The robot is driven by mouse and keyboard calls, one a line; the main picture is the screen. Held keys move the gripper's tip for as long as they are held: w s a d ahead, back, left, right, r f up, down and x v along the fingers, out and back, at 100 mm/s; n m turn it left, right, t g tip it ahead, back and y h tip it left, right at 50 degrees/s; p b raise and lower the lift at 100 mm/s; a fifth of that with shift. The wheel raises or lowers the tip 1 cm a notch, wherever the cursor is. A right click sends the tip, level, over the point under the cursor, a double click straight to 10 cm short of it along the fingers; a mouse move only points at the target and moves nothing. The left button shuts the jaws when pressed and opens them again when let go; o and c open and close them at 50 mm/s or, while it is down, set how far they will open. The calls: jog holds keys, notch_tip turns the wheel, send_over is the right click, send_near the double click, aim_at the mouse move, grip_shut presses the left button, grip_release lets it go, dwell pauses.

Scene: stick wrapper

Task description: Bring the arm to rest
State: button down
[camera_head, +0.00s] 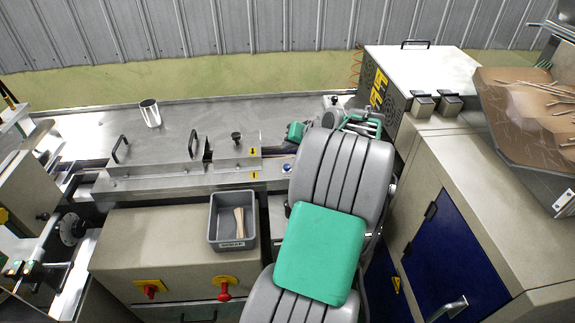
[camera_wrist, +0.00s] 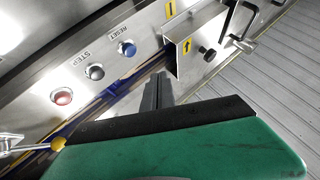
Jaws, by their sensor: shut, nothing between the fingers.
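My gripper's dark fingers show in the wrist view (camera_wrist: 158,92), together and with nothing between them. They point at the steel front of the machine, close to a metal bracket with a yellow arrow label (camera_wrist: 187,45). I cannot tell whether they touch it. In the head view my grey and green arm reaches from the bottom middle up to the machine's right end. It hides much of that end, and the fingers are hard to make out there.
The control panel has a blue RESET button (camera_wrist: 127,48), a STEP button (camera_wrist: 95,72) and a red button (camera_wrist: 61,96). A grey bin (camera_head: 214,240) holds wooden sticks (camera_head: 239,222). A steel cup (camera_head: 150,113) stands on the machine top. A stick-filled hopper (camera_head: 500,130) is at right.

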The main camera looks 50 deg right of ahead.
dwell(0.3)
jog(key=w+a+r+n+g+y, duration=0.1)
jog(key=w+a+r+n+g, duration=0.15)
jog(key=a, duration=0.95)
jog(key=w+a+r+n+g, duration=0.1)
jog(key=a+r+n, duration=0.2)
jog(key=a, duration=0.9)
jog(key=s+a+n+g, duration=0.1)
jog(key=s+a+n, duration=0.3)
jog(key=s+a, duration=0.8)
jog(key=shift+s+a+f, duration=0.2)
jog(key=shift+s+a, duration=0.15)
jog(key=shift+a, duration=0.85)
